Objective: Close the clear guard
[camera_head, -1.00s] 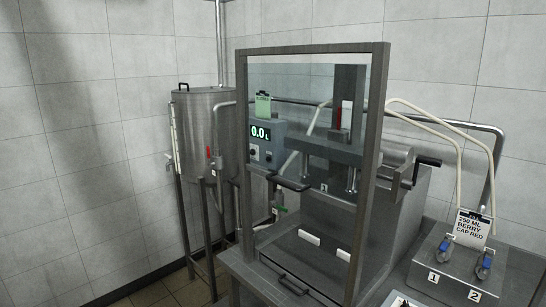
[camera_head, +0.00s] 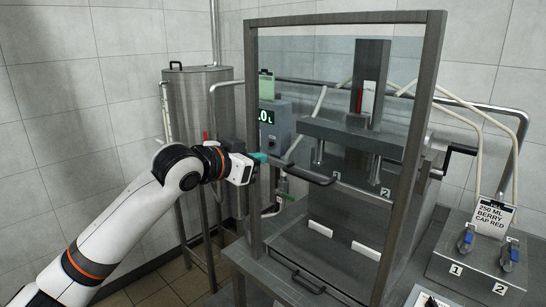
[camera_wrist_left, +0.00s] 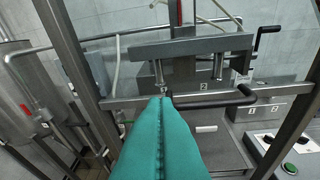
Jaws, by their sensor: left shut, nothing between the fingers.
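The clear guard (camera_head: 290,65) is a see-through pane in a tall grey metal frame (camera_head: 430,110). A dark bar handle (camera_head: 308,174) sits across it at mid height, with an open gap below. In the left wrist view the handle (camera_wrist_left: 215,104) stands out from a grey crossbar. My left gripper (camera_head: 263,157) has teal fingers, shut and empty, beside the frame's left post and left of the handle. In the left wrist view the fingertips (camera_wrist_left: 160,98) point at the handle's left end; whether they touch it I cannot tell. My right gripper is out of view.
A press head (camera_head: 360,135) stands behind the guard, with a display box (camera_head: 275,128) at its left. A steel tank (camera_head: 200,100) stands at the back left. A valve box (camera_head: 480,262) with blue levers is at the right. A lower handle (camera_head: 308,283) is on the bench front.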

